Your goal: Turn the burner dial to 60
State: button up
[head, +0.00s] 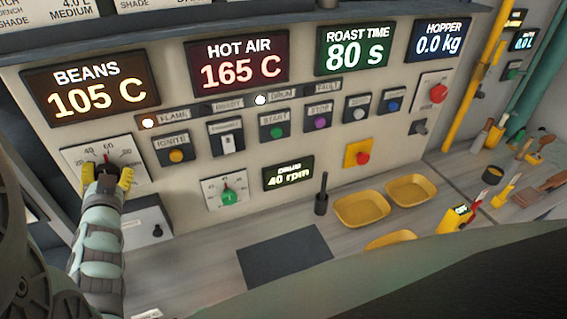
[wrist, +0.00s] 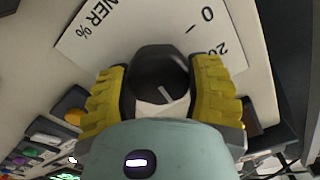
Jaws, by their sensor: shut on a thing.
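The burner dial is a black knob (wrist: 160,72) on a white scale plate. In the wrist view the plate (wrist: 105,35) shows "0", part of "20" and part of a "POWER %" label. My gripper (wrist: 160,95) has its yellow fingers on both sides of the knob, shut on it. In the head view my gripper (head: 106,178) covers most of the knob at the left of the panel. The scale plate (head: 76,157) shows there too, with a red mark near its top. I cannot read the dial's exact setting.
Displays read beans 105 C (head: 91,91), hot air 165 C (head: 240,62), roast time 80 s and hopper 0.0 kg. The flame lamp (head: 148,123) is lit. A green drum dial (head: 229,197) is to the right. Yellow trays (head: 361,209) stand on the counter.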

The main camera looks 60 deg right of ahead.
jog(key=shift+d+f+m+b, duration=0.1)
jog(key=shift+m+b, duration=0.7)
jog(key=shift+m, duration=0.2)
jog(key=o, duration=1.2)
jog(key=v, duration=1.2)
